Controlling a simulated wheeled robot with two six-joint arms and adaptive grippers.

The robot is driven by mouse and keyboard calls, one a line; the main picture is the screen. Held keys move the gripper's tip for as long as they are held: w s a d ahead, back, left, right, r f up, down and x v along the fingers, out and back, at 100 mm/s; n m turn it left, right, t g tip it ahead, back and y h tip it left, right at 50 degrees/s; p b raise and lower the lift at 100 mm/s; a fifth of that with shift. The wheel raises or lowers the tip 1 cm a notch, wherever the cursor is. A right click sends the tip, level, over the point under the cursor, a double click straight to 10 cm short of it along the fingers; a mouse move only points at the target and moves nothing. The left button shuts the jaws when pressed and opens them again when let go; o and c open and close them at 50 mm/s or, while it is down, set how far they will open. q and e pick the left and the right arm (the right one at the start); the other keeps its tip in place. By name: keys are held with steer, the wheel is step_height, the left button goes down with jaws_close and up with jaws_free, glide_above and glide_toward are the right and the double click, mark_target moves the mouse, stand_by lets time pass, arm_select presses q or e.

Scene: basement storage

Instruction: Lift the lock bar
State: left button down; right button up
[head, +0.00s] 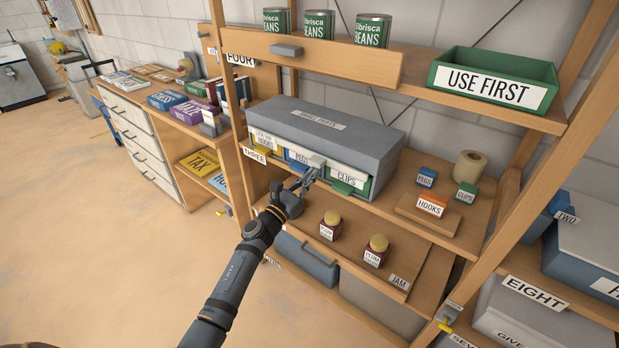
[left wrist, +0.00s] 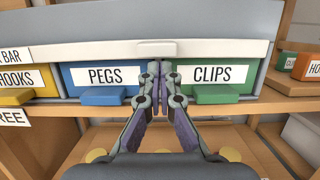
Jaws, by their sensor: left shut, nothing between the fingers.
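A grey small parts cabinet (head: 335,127) stands on the middle shelf. The lock bar (left wrist: 95,53) is a pale strip across the top of its drawer fronts, with a small raised tab (left wrist: 171,48) at the middle; the tab also shows in the head view (head: 317,160). A label ending in BAR is at its left end. Below it are the yellow hooks drawer, the blue pegs drawer (left wrist: 106,76) and the green clips drawer (left wrist: 212,75). My left gripper (head: 308,177) is shut and empty, its tips (left wrist: 160,70) just below the tab, between pegs and clips. Contact is unclear.
Small pegs, clips and hooks boxes (head: 432,204) and a tape roll (head: 470,167) sit right of the cabinet. Two jam jars (head: 376,251) stand on the lower shelf. Bean cans (head: 319,25) and a green tray (head: 494,84) are above. The floor at left is clear.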

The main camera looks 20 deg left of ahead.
arm_select(q)
step_height(320, 180, up, 5)
steer(key=p, duration=0.3)
steer(key=shift+f+p, duration=0.15)
steer(key=shift+p, duration=0.2)
arm_select(e)
step_height(320, 180, up, 4)
steer(key=shift+f, duration=0.15)
